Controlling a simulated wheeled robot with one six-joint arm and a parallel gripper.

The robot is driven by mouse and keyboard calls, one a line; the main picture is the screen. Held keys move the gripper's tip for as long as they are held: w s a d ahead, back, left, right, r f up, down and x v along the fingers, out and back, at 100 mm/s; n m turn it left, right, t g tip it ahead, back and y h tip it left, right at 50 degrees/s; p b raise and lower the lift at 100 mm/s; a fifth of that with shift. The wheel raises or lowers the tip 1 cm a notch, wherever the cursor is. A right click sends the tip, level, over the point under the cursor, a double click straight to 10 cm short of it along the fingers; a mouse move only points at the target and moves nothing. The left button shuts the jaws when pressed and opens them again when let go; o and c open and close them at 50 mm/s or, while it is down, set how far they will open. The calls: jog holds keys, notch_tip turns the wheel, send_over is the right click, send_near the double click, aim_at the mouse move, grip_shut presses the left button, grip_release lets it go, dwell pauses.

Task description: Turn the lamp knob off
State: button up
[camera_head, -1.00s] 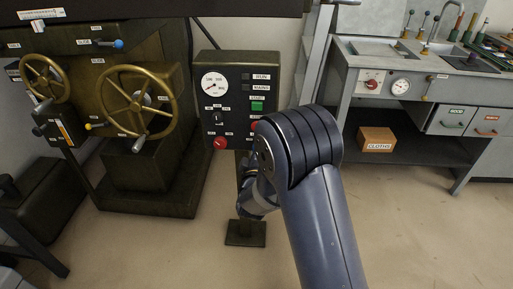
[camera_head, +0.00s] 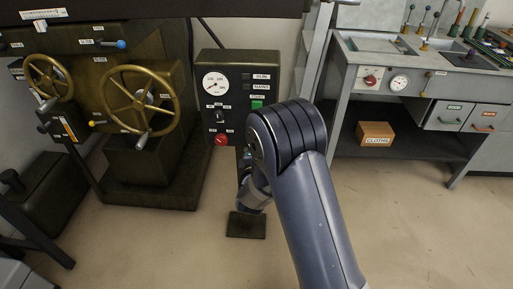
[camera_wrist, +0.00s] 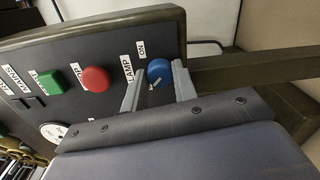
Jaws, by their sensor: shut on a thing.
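The blue lamp knob (camera_wrist: 159,70) shows in the wrist view on the dark face of the control panel (camera_wrist: 110,50), beside the labels LAMP and ON. It has a small white pointer mark near its lower edge. My gripper (camera_wrist: 158,74) has one finger on each side of the knob and is shut on it. In the head view the panel (camera_head: 237,70) stands at centre. There my arm hides the lamp knob and my gripper.
A red button (camera_wrist: 95,79) and a green button (camera_wrist: 50,83) sit beside the lamp knob. A red knob (camera_head: 221,139) is at the panel's lower left. A brass handwheel (camera_head: 139,101) stands left of the panel, a grey workbench (camera_head: 440,75) to the right.

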dwell(0.3)
jog(key=o, duration=1)
jog(key=s+p, duration=0.1)
jog(key=s, duration=0.9)
jog(key=shift+s+a+r, duration=0.15)
jog(key=shift+s+a, duration=0.05)
jog(key=shift+s, duration=0.2)
